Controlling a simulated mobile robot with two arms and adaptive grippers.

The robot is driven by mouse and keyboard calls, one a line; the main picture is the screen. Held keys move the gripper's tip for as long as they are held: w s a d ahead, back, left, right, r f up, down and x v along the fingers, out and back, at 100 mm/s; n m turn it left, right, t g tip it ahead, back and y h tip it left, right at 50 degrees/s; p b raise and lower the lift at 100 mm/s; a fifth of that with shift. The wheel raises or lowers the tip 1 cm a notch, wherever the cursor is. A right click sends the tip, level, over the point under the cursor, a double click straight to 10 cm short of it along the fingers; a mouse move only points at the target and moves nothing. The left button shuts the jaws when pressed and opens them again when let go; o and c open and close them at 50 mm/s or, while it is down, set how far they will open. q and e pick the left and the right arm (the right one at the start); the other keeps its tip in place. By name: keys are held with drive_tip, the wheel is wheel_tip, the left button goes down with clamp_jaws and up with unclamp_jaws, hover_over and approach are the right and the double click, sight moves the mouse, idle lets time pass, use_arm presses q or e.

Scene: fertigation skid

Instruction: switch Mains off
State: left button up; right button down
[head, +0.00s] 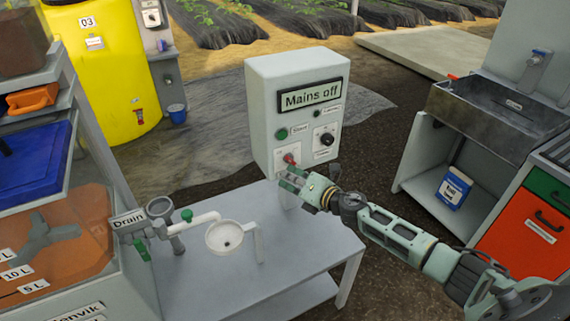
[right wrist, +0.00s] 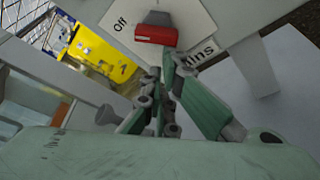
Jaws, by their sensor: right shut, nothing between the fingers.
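The grey control box (head: 268,95) stands at the back edge of the light grey table, with a framed panel (head: 312,95) on its front reading "Mains off". Low on its front is a red switch handle (head: 290,158) on a white plate. In the right wrist view the red handle (right wrist: 156,34) is close up, on a plate (right wrist: 108,45) with "Off" and part of a word ending "ins". My right gripper (head: 288,181) is shut and empty, its fingertips just below the handle; I cannot tell whether they touch it. My left gripper is out of view.
The box also carries a green button (head: 282,133) and a black knob (head: 327,139). A white funnel (head: 226,237) and pipe with a "Drain" label (head: 128,219) stand left of my gripper. The table's (head: 310,257) right part is bare. A sink cabinet (head: 490,115) stands right.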

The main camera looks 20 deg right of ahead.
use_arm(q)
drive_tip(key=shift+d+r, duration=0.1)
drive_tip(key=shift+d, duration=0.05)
use_arm(e)
drive_tip(key=shift+d+f, duration=0.15)
drive_tip(key=shift+f, duration=0.1)
idle(0.5)
